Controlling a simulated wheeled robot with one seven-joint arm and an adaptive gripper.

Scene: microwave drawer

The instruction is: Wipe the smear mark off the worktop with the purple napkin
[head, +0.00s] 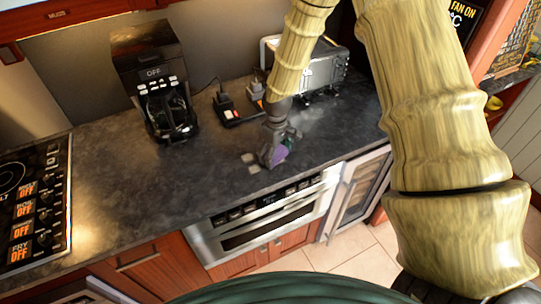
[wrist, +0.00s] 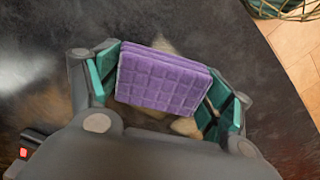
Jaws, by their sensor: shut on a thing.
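The purple napkin (wrist: 160,80) is a folded, quilted pad between the teal finger pads of my gripper (wrist: 166,92) in the wrist view. My gripper is shut on it. In the head view, my gripper (head: 276,148) is low over the worktop (head: 205,180) near its front edge, and a bit of the napkin (head: 278,157) shows. Pale beige patches of the smear mark (head: 251,161) show just left of the gripper. The smear (wrist: 184,127) also shows beside and behind the napkin in the wrist view, partly hidden by it. I cannot tell whether the napkin touches the worktop.
A coffee maker (head: 155,85) stands at the back, with a toaster oven (head: 325,70) at the back right. Small black-and-red items (head: 226,106) lie between them. A cooktop (head: 35,200) is at the far left. The worktop left of the smear is clear.

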